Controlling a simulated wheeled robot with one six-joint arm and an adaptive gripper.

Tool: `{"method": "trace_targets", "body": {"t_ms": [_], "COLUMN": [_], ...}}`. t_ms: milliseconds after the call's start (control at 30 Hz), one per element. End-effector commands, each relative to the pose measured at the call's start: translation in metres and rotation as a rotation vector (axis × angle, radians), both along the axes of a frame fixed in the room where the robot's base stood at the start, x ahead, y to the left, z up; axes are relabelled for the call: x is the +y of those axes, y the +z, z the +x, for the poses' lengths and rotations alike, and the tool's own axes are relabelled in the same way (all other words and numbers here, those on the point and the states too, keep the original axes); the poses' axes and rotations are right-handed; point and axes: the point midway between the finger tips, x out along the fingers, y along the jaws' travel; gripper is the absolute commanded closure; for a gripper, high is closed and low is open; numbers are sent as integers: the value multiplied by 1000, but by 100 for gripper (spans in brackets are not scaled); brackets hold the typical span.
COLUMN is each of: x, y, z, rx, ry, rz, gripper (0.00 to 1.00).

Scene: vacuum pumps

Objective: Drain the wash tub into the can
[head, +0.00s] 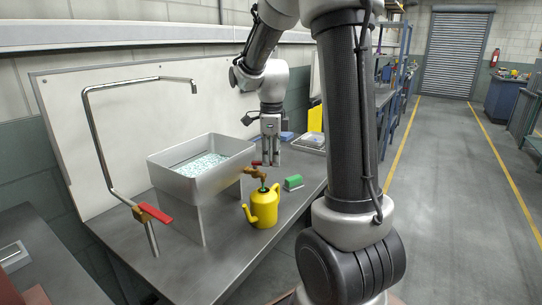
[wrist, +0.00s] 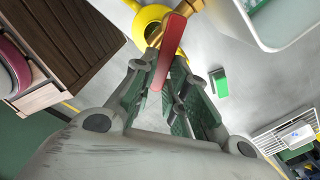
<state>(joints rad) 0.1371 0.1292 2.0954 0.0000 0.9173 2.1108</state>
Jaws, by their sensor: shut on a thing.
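The grey wash tub (head: 176,188) stands raised on a support on the bench, with pale speckled contents (head: 203,161). A brass tap (head: 256,173) sticks out from its right side. The yellow can (head: 262,211) stands upright on the bench below the tap outlet. My gripper (head: 271,162) points down beside the tap. In the wrist view, my gripper's fingers (wrist: 164,85) are closed around the tap's red lever (wrist: 168,50). The brass body (wrist: 207,17), the can (wrist: 149,22) and the tub's edge (wrist: 247,22) show beyond it. I cannot make out any flow from the tap.
A bent metal pipe (head: 92,130) with a separate red-handled brass valve (head: 152,213) rises left of the tub. A green block (head: 293,182) lies on the bench right of the can. A tray (head: 312,143) sits farther back. The aisle floor at right is clear.

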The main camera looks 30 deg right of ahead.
Motion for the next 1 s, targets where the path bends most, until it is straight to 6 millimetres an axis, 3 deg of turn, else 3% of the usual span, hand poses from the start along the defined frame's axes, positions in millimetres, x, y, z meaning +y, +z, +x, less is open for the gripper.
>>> {"method": "trace_targets", "body": {"t_ms": [400,1000], "x": [9,11], "y": [1,1], "z": [-8,-9], "rx": [-4,-4], "ry": [-244,-302], "rz": [0,0], "gripper": [100,100]}}
